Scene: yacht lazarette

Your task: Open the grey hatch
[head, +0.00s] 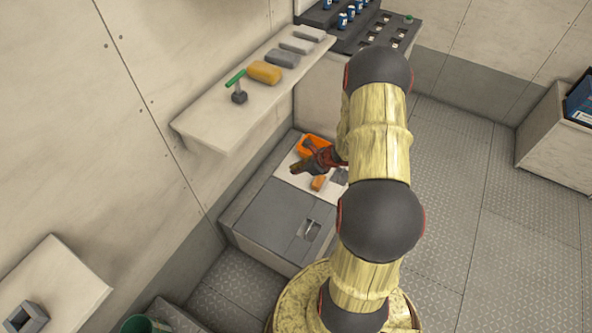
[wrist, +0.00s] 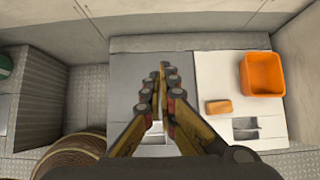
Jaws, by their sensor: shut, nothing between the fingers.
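The grey hatch (head: 268,205) lies flat and closed on top of a low locker below the wall shelf. A recessed handle (head: 312,230) sits near its front right edge. In the wrist view the grey hatch (wrist: 125,78) lies beneath my fingers, and they partly hide its handle (wrist: 153,139). My gripper (head: 297,168) is above the locker top, near the border of the hatch and the white panel. In the wrist view my gripper (wrist: 164,68) is shut and empty, fingers pointing toward the wall side. I see no contact with the handle.
A shelf (head: 205,121) with several blocks juts out above the locker. Open floor (head: 440,170) lies to the right.

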